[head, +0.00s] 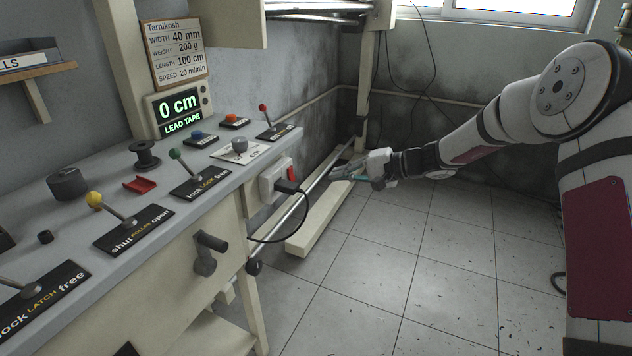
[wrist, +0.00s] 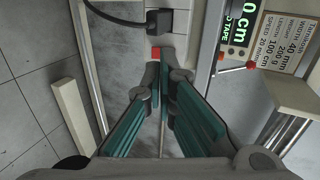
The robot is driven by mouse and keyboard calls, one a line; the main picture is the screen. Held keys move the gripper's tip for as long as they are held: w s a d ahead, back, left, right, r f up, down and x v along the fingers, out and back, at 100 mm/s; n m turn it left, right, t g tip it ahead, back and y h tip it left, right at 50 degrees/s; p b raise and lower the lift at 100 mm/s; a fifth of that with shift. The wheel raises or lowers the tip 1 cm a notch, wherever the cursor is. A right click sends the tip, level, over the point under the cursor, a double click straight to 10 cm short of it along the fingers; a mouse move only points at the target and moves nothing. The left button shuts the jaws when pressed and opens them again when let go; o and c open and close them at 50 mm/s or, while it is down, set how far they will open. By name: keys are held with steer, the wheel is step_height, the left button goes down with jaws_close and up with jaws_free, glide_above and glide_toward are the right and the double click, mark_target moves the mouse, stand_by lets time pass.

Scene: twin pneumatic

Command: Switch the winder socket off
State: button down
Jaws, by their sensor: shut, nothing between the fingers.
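The winder socket (head: 272,183) is a white box on the right end face of the bench, with a black plug (head: 288,187) in it. Its red switch (head: 291,173) is at the box's right side; whether it is on or off cannot be told. My gripper (head: 338,174) is to the right of the socket, its fingers toward the bench and apart from the switch. In the wrist view the fingertips (wrist: 160,72) are together and empty, and the red switch (wrist: 155,53) shows just beyond them, partly hidden. The plug (wrist: 158,21) and its cable show above.
A black cable (head: 305,222) loops from the plug down beside the bench. Several levers stand on the bench top (head: 135,190). The tiled floor (head: 440,260) at right is clear.

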steer(key=shift+w+d+f+m+t, duration=0.15)
steer(key=shift+w+d+f, duration=0.25)
steer(key=shift+w, duration=0.25)
steer(key=shift+w+d+f+m+t, duration=0.15)
steer(key=shift+w+d+f, duration=0.1)
steer(key=shift+w+f, duration=0.3)
steer(key=shift+r, duration=0.1)
steer(key=shift+a, duration=0.1)
steer(key=b+x, duration=0.2)
steer(key=x, duration=1.2)
steer(key=shift+b, duration=0.4)
steer(key=s+d+y+b, duration=0.1)
steer(key=s+d, duration=0.3)
steer(key=d, duration=0.8)
steer(key=shift+s+d+f+b, duration=0.2)
steer(key=shift+s+d+b, duration=0.1)
steer(key=shift+b, duration=0.35)
